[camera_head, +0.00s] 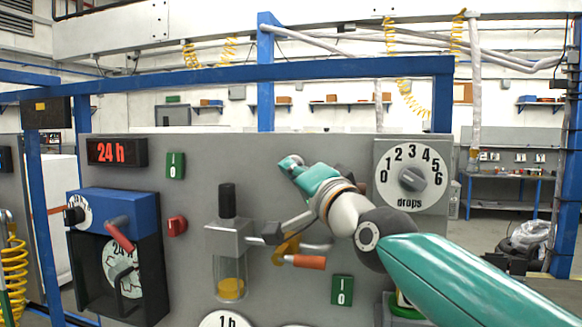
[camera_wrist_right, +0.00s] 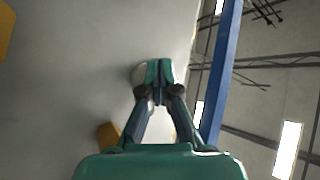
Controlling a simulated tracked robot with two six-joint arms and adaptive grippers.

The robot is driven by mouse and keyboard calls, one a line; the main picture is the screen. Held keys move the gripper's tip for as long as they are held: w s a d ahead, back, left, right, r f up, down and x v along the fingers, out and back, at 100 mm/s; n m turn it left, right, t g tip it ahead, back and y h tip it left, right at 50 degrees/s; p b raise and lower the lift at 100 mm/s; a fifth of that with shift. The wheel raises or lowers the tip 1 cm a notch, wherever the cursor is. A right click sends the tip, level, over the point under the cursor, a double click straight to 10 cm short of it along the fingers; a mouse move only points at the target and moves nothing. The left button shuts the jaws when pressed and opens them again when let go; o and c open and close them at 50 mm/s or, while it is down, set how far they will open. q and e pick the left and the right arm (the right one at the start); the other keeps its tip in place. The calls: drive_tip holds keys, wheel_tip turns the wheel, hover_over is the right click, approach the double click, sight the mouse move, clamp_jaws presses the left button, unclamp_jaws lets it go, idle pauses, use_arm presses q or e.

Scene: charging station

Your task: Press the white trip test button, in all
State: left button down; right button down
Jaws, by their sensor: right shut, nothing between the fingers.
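My right gripper (camera_head: 291,164) is in front of the upper middle of the grey panel (camera_head: 330,146), its fingers shut with nothing between them. In the right wrist view the shut fingertips (camera_wrist_right: 158,73) are close to the panel face. A pale rounded piece (camera_wrist_right: 138,74), probably the white trip test button, shows beside and partly behind the fingertips. I cannot tell whether they touch it. In the head view the button cannot be made out; the gripper covers that spot. My left gripper is not in view.
The panel carries a drops dial (camera_head: 411,179), an oiler with a glass cup (camera_head: 229,260), an orange-handled lever (camera_head: 308,262), a red switch (camera_head: 177,226), green switches (camera_head: 176,166) and a red 24 h display (camera_head: 117,152). A blue-topped timer box (camera_head: 115,205) juts out at left.

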drive_tip(key=shift+s+a, duration=0.2)
drive_tip(key=shift+s, duration=0.5)
drive_tip(key=s, duration=0.1)
drive_tip(key=s+a+p, duration=0.1)
drive_tip(key=s, duration=0.1)
drive_tip(key=s+p, duration=0.1)
drive_tip(key=shift+s+a, duration=0.25)
drive_tip(key=shift+s, duration=0.1)
drive_tip(key=shift+f, duration=0.1)
idle(0.4)
